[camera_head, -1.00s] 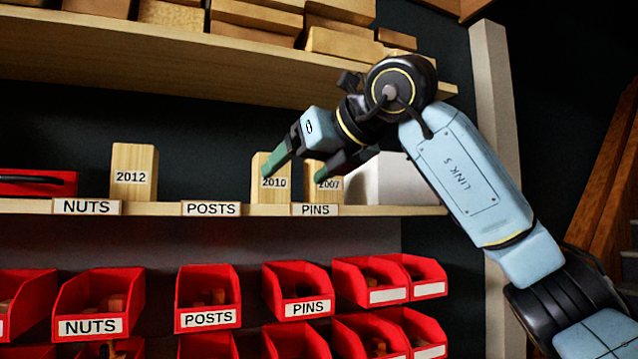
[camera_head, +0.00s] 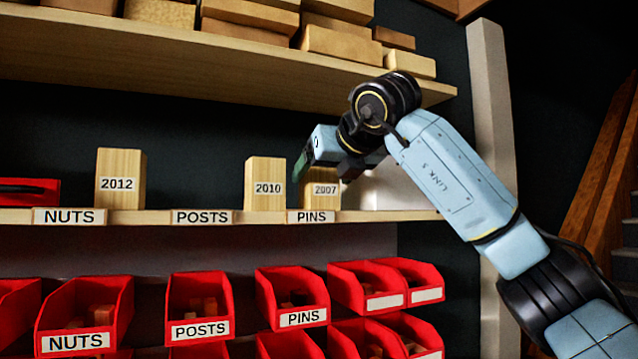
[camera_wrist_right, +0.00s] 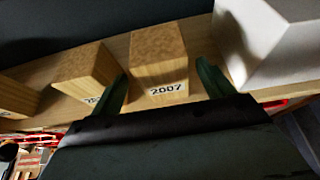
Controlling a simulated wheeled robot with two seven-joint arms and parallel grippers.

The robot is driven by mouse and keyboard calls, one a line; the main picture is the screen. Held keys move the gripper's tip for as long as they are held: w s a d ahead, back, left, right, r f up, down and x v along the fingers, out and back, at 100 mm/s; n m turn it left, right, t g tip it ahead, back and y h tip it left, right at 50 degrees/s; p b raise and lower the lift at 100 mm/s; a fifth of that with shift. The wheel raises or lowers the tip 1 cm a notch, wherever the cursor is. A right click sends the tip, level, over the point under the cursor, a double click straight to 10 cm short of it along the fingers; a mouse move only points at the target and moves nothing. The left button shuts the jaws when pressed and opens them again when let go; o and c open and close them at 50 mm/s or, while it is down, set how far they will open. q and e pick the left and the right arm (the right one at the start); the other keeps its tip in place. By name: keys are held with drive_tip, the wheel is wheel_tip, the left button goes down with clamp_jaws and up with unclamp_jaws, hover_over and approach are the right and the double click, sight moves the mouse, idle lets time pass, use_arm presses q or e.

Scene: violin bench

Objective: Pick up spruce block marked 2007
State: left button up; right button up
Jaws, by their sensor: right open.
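The spruce block marked 2007 (camera_head: 325,189) stands upright on the shelf above the PINS label, and its upper part is covered by my gripper in the head view. In the right wrist view the 2007 block (camera_wrist_right: 158,62) stands between and ahead of the fingertips. My right gripper (camera_head: 322,176) is open and empty; its green fingers (camera_wrist_right: 163,82) lie to either side of the block, and contact cannot be told. The block marked 2010 (camera_head: 265,184) stands just left of it, and the block marked 2012 (camera_head: 120,180) farther left. My left gripper is not in view.
A white box (camera_head: 385,190) stands close on the right of the 2007 block. Wood pieces (camera_head: 342,42) fill the upper shelf. Red bins (camera_head: 200,303) sit below. A red case (camera_head: 30,190) is at the left. The shelf between 2012 and 2010 is clear.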

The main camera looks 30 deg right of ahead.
sight(319, 182)
drive_tip(key=p+x, duration=0.1)
drive_tip(key=x, duration=0.3)
drive_tip(key=shift+w+d, duration=0.15)
drive_tip(key=shift+w, duration=0.05)
drive_tip(key=shift+s, duration=0.1)
drive_tip(key=shift+r, duration=0.1)
drive_tip(key=c, duration=1.1)
